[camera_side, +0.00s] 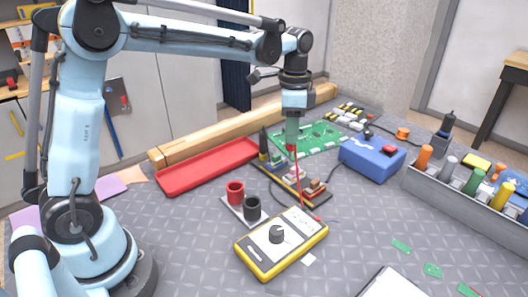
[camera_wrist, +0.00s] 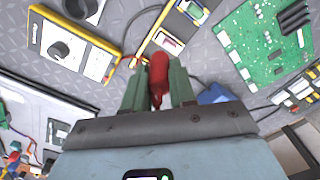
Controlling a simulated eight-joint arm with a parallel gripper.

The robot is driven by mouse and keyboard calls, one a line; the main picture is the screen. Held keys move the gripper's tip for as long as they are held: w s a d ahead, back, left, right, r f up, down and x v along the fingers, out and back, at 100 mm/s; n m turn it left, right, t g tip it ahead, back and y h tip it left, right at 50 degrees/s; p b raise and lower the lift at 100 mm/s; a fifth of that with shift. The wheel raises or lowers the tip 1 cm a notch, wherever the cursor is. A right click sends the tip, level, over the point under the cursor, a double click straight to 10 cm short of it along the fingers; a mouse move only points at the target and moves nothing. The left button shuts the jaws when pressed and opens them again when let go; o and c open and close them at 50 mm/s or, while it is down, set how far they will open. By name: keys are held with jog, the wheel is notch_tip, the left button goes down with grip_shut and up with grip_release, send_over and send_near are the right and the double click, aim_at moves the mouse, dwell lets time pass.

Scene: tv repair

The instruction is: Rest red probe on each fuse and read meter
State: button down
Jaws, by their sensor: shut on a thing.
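My gripper (camera_side: 292,138) is shut on the red probe (camera_side: 296,168), which hangs nearly upright with its thin tip down at the fuse strip (camera_side: 317,201). In the wrist view the red probe (camera_wrist: 159,72) sits between the green fingers. I cannot tell whether the tip touches a fuse. The strip carries several small coloured fuses; part of it shows beyond the probe in the wrist view (camera_wrist: 176,24). A dark pointed piece (camera_side: 263,142) stands at the strip's far end. The yellow meter (camera_side: 283,243) lies in front, with a dark dial and a pale face; its reading is not legible.
A red cup (camera_side: 235,190) and a black cup (camera_side: 252,207) stand left of the strip. A red tray (camera_side: 208,167), green circuit board (camera_side: 318,133) and blue box (camera_side: 372,160) lie around it. A grey tool rack (camera_side: 455,197) is at right.

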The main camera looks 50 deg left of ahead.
jog(key=a+r, duration=0.1)
jog(key=a, duration=0.6)
jog(key=shift+f, duration=0.15)
jog(key=shift+f, duration=2.65)
jog(key=shift+f, duration=0.7)
notch_tip(320, 180, up, 6)
dwell(0.9)
